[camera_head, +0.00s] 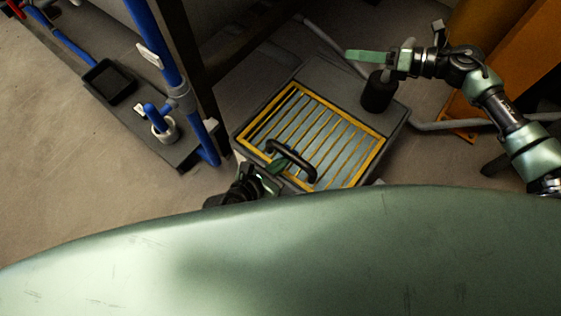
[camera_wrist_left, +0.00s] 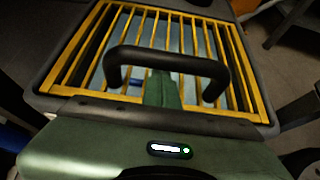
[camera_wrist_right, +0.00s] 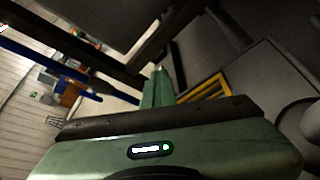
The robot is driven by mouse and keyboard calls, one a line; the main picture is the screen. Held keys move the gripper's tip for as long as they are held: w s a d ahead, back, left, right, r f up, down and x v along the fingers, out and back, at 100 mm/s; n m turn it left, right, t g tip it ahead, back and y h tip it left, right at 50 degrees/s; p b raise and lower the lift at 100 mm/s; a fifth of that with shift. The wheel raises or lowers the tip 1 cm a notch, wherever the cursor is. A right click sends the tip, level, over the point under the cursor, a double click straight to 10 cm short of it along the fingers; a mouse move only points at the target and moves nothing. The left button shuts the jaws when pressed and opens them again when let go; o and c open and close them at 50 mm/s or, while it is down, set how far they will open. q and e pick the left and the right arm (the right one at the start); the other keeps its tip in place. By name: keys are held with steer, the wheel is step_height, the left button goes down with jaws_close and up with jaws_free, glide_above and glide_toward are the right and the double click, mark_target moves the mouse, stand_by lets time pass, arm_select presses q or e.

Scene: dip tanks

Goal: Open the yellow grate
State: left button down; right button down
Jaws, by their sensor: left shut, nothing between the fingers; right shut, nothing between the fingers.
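The yellow grate (camera_head: 340,133) lies on top of a grey tank (camera_head: 312,73) in the head view, with parallel bars and a black arched handle (camera_head: 292,157) at its near side. In the left wrist view the grate (camera_wrist_left: 233,62) fills the upper part, and the handle (camera_wrist_left: 165,58) arches across it. My left gripper (camera_head: 279,165) is shut and empty; its fingertips (camera_wrist_left: 160,88) appear at or under the handle's arch, contact unclear. My right gripper (camera_head: 350,55) is shut and empty, above the tank's far right side. The grate's corner (camera_wrist_right: 207,90) shows in the right wrist view.
A black cylinder (camera_head: 377,92) stands at the tank's right corner. Blue pipes (camera_head: 160,50) and a dark plinth (camera_head: 150,125) are at the left. An orange structure (camera_head: 510,70) stands at the right, with a grey pipe (camera_head: 450,124) near it. Floor is bare at the lower left.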

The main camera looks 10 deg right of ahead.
arm_select(q)
steer(key=shift+w+d+r, duration=0.1)
steer(key=shift+w+r, duration=0.05)
steer(key=shift+r, duration=0.65)
arm_select(e)
steer(key=c, duration=1.3)
jaws_free()
steer(key=shift+o, duration=0.2)
